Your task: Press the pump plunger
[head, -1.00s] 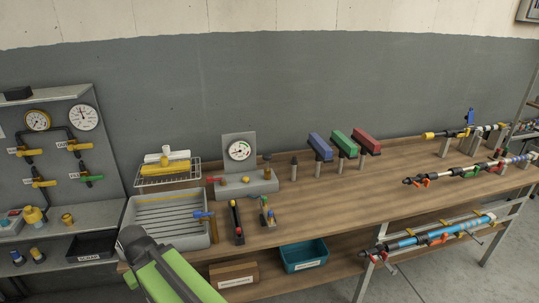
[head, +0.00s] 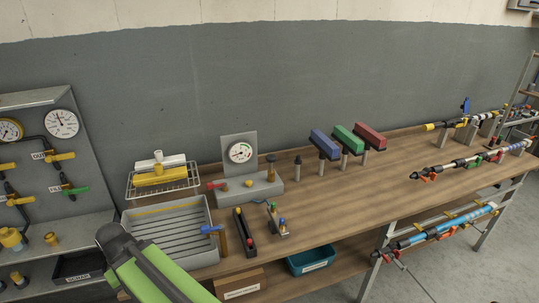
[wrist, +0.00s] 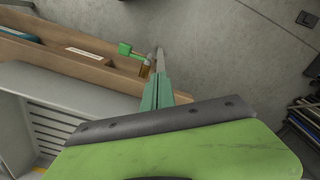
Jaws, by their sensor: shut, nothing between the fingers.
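The grey pump stand (head: 262,186) with a round dial (head: 240,153) is on the workbench, left of the middle in the head view. A red lever and a yellow knob are also on the stand. My green arm enters at the lower left of the head view, well short of the stand; my fingers cannot be made out there. In the wrist view my gripper (wrist: 159,58) is shut and empty, and the pump does not show.
A grey ribbed tray (head: 170,235) with a blue-handled tap lies between my arm and the stand. A black tray (head: 244,232) and small coloured levers (head: 277,218) sit in front of the stand. Blue, green and red blocks on posts stand right. A valve panel (head: 45,160) is left.

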